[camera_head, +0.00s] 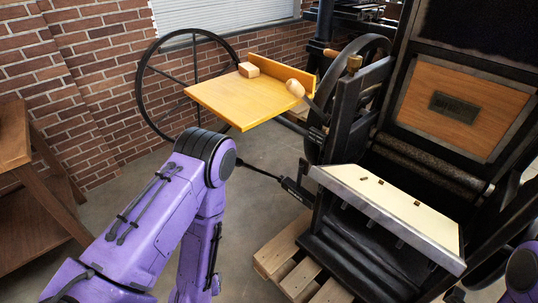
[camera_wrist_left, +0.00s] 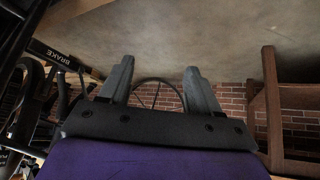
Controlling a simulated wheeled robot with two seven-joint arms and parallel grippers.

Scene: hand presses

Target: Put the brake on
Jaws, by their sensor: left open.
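A black bar lettered BRAKE (camera_wrist_left: 52,54) shows at the upper left of the left wrist view. In the head view a thin dark rod (camera_head: 262,173) runs from beside my left arm to a black bracket (camera_head: 297,190) low on the hand press (camera_head: 432,165). I cannot tell for sure which part is the brake's handle. My left gripper (camera_wrist_left: 158,68) is open and empty, its two grey fingers apart, with the BRAKE bar off to their left and not touching. In the head view my left gripper is hidden or out of frame. My right gripper is not seen.
A yellow wooden board (camera_head: 236,100) with wooden blocks juts from the press beside a large spoked wheel (camera_head: 139,88). A wooden pallet (camera_head: 283,262) lies under the press. A brown wooden table (camera_head: 14,136) stands at the left. Bare grey floor (camera_head: 262,145) lies between.

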